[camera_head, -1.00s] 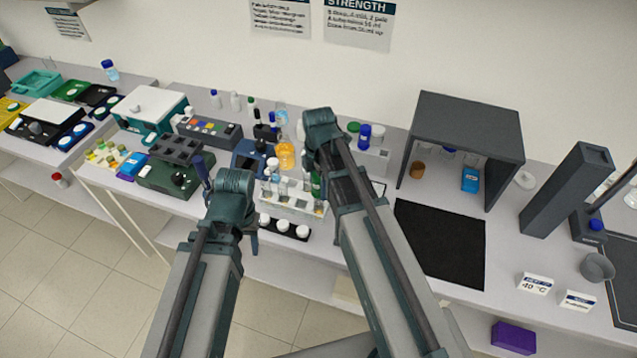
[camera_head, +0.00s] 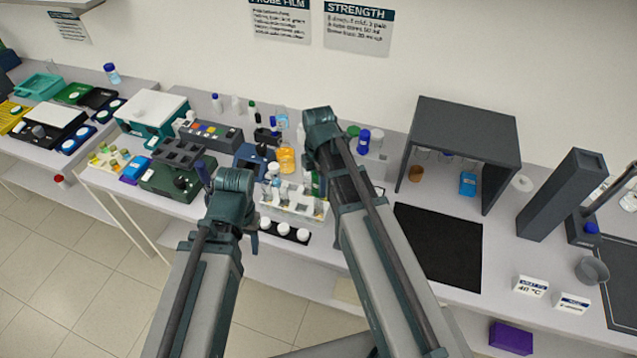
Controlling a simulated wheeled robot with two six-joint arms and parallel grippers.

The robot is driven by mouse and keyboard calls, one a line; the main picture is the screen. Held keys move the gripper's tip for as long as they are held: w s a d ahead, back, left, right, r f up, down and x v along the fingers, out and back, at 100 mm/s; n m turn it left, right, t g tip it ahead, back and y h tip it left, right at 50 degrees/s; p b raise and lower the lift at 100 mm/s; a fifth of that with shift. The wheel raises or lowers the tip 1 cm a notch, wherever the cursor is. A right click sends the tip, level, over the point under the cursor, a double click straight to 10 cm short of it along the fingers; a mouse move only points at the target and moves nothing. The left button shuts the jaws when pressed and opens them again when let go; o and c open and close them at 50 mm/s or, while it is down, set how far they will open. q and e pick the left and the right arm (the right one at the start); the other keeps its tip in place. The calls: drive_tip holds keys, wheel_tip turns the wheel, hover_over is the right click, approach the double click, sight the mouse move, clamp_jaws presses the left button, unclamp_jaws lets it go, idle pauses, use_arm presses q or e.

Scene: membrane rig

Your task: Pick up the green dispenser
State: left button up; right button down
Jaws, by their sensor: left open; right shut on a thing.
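A green item (camera_head: 316,184), perhaps the green dispenser, shows as a narrow strip just left of my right arm, by the clear rack. Its outline is mostly hidden. My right gripper (camera_head: 319,150) is above the back of the bench near it. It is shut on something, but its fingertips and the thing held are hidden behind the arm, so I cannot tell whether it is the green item. My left gripper (camera_head: 232,205) is open over the front of the bench, left of the rack, with nothing seen between its fingers.
A clear rack (camera_head: 290,208) with vials stands between my arms, with a black strip of white-capped jars (camera_head: 285,232) before it. An orange bottle (camera_head: 286,160) is behind. A dark open-fronted box (camera_head: 466,122) and black mat (camera_head: 438,246) lie to the right.

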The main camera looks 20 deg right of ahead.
wheel_tip(320, 180, up, 8)
drive_tip(key=p, duration=0.6)
drive_tip(key=shift+f+p, duration=0.15)
drive_tip(key=shift+p, duration=0.25)
wheel_tip(320, 180, up, 3)
drive_tip(key=p, duration=0.2)
drive_tip(key=shift+f+p, duration=0.15)
drive_tip(key=shift+p, duration=0.15)
drive_tip(key=shift+f, duration=0.1)
